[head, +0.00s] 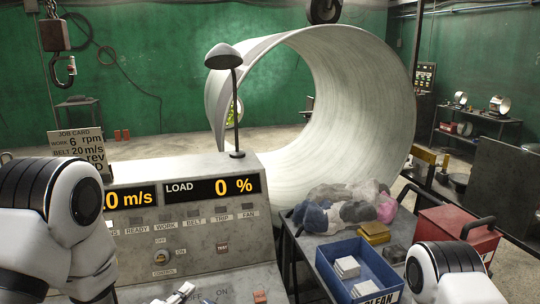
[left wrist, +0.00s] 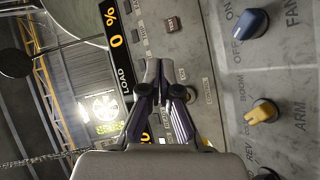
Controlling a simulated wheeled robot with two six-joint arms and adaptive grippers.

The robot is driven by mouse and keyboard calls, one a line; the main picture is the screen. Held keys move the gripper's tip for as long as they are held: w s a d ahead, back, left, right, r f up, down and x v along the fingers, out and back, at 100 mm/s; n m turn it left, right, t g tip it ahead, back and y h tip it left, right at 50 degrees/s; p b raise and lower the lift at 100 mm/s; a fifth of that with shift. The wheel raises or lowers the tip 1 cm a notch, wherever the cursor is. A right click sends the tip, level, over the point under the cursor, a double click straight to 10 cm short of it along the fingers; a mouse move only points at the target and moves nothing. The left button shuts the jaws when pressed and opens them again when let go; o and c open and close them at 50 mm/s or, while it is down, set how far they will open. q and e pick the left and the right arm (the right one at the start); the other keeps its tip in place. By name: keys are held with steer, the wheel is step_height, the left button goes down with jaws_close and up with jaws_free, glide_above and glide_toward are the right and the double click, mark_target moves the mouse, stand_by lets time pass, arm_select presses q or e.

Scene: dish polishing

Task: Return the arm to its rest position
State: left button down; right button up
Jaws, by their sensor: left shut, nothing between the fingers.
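My left gripper (left wrist: 165,75) shows in the left wrist view with its two fingertips close together, shut and empty, in front of the grey control console. In the head view my white left arm fills the lower left, and the gripper's fingers cannot be made out clearly. In the wrist view a blue knob (left wrist: 251,22) and a yellow knob (left wrist: 262,112) sit on the console panel, to the right of the fingers and apart from them. My right arm shows at the lower right of the head view; its gripper is out of frame.
The console (head: 200,240) has a display (head: 215,188) reading LOAD 0 % and a lamp (head: 224,58) on top. A large pale drum (head: 290,110) stands behind. At right are a blue bin (head: 335,285) with white blocks, rags (head: 345,208) and a red box (head: 455,235).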

arm_select(q)
steer(key=s+a+f+m+g+y, duration=0.25)
steer(key=s+f, duration=0.25)
steer(key=f, duration=0.4)
steer(key=s+a+f+m+g+y, duration=0.1)
steer(key=s+f+m+g, duration=0.25)
steer(key=s+f, duration=0.35)
steer(key=s+a+f+m+g+y, duration=0.1)
steer(key=s+f+m+g, duration=0.2)
steer(key=s+f+g, duration=0.5)
steer(key=s+a+f+m+g, duration=0.15)
steer(key=s+f, duration=0.25)
steer(key=s, duration=0.7)
step_height(320, 180, down, 10)
steer(key=m+b, duration=0.1)
steer(key=b, duration=0.9)
steer(key=shift+s+a+r, duration=0.2)
steer(key=shift+s, duration=0.2)
